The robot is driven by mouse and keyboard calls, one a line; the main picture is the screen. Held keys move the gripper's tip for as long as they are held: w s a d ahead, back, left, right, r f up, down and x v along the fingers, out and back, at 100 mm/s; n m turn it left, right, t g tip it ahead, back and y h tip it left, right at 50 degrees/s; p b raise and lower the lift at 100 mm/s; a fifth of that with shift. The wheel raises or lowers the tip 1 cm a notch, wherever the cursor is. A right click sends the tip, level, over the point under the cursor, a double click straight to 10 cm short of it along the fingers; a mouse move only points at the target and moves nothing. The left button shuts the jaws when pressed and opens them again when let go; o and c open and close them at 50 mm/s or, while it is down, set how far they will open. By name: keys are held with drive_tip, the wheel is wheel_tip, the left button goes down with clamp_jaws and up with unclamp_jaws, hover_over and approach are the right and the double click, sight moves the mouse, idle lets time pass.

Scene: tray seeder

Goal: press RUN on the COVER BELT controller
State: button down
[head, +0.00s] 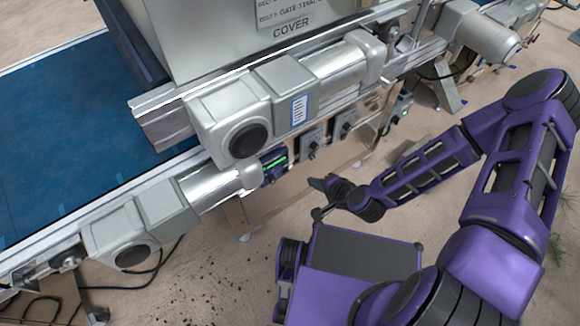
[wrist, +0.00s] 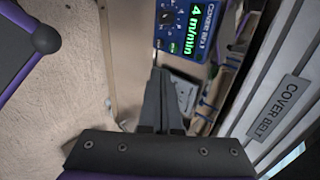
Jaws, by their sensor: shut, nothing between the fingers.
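The COVER BELT controller (head: 273,164) is a small dark blue box with a lit green display, mounted under the belt frame in the head view. In the wrist view the controller (wrist: 198,30) is at the top, partly cut off, its display reading 4 m/min. A dark knob (wrist: 166,18) and small buttons beside the display show, but I cannot read a RUN label. My gripper (head: 318,182) is shut and empty, to the right of and slightly below the controller in the head view. In the wrist view my gripper (wrist: 157,75) points toward the controller, apparently short of it.
A COVER BELT nameplate (wrist: 279,108) is on the pale rail at right in the wrist view. Two grey boxes (head: 312,143) (head: 343,126) hang right of the controller. A motor housing (head: 237,120) overhangs it. The blue belt (head: 80,130) is at left. Floor below is mostly clear.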

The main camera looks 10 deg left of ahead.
drive_tip(key=shift+f, duration=0.1)
drive_tip(key=b, duration=0.2)
approach(285, 166)
drive_tip(key=shift+x, duration=3)
drive_tip(key=shift+d, duration=0.1)
